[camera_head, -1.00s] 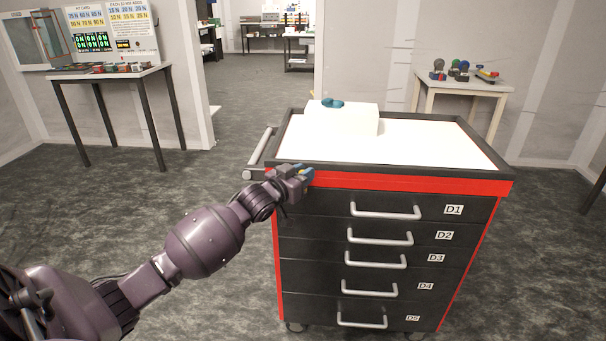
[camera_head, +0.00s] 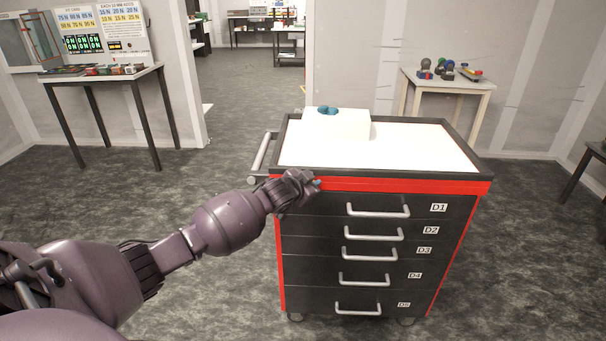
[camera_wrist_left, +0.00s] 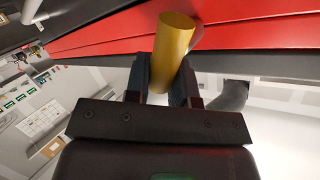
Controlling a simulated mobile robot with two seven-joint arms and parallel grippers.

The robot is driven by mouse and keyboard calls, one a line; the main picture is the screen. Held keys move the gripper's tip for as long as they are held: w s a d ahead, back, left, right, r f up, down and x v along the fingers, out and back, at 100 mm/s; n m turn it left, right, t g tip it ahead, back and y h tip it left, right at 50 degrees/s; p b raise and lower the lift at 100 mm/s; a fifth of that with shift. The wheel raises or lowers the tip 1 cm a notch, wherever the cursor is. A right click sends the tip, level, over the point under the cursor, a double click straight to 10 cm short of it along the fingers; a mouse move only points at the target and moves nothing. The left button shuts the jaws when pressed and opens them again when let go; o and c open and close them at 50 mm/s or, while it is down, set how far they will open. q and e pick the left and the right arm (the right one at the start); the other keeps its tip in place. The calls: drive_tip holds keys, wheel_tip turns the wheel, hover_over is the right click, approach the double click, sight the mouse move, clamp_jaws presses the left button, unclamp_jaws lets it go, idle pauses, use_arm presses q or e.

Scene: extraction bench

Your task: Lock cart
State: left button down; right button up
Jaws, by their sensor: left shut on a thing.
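The cart (camera_head: 437,262) is a black and red drawer cabinet with a white top. Its drawers, labelled D1 to D5, all look closed. My left gripper (camera_head: 314,184) is at the upper left of the cart's front, by the red band (camera_head: 420,187) under the top rim. In the left wrist view, its fingers are shut on a yellow cylinder (camera_wrist_left: 174,45), whose far end overlaps the red band. I cannot tell whether the cylinder touches the cart. In the head view the gripper hides the cylinder. My right gripper is not in view.
A white box (camera_head: 345,126) with a small teal object (camera_head: 327,111) stands on the cart top. A side handle (camera_head: 263,152) sticks out at the cart's left. Tables stand at the back left (camera_head: 110,76) and back right (camera_head: 450,83). Floor around the cart is clear.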

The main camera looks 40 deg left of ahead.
use_arm(q)
drive_tip(key=m+p, duration=0.1)
drive_tip(key=g+y+p, duration=0.1)
drive_tip(key=shift+w+d+r+m+p, duration=0.1)
drive_tip(key=shift+w+d+m+p, duration=0.15)
drive_tip(key=shift+d+m+p, duration=0.15)
drive_tip(key=f+m+g+y+p, duration=0.2)
drive_tip(key=m+y+p, duration=0.1)
drive_tip(key=f+m+g+y+p, duration=0.1)
drive_tip(key=g+p, duration=0.1)
drive_tip(key=shift+w+d+f+m, duration=0.1)
drive_tip(key=shift+w+d+m, duration=0.05)
drive_tip(key=shift+d+m, duration=0.2)
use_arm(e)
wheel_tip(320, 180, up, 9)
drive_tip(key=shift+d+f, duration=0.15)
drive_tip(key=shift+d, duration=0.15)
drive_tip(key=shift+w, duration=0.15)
use_arm(q)
drive_tip(key=c, duration=1)
unclamp_jaws()
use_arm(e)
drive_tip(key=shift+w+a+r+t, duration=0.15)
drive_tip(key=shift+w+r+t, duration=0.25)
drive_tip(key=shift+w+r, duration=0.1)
